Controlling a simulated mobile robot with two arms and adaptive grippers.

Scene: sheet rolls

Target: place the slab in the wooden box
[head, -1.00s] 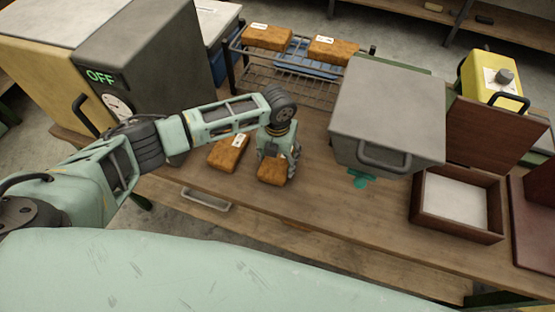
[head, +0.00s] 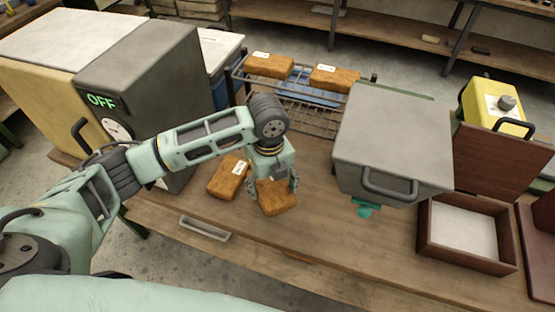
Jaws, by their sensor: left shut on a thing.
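My left gripper (head: 272,184) is shut on an orange-brown slab (head: 278,200), which it holds tilted, seemingly a little above the front part of the wooden bench. The gripper's fingers partly cover the slab's far side. A second orange-brown slab (head: 226,181) with a white label lies on the bench just to the left. The wooden box (head: 462,257) stands open at the right, dark reddish brown, with a flat white surface inside and no slab in it. My right gripper is out of view.
A grey block-shaped housing with a handle (head: 393,140) stands between the slab and the box. A wire rack (head: 300,115) behind carries two labelled slabs (head: 269,65). A dark grey unit reading OFF (head: 150,80) is at left. Bare bench (head: 330,235) lies in front.

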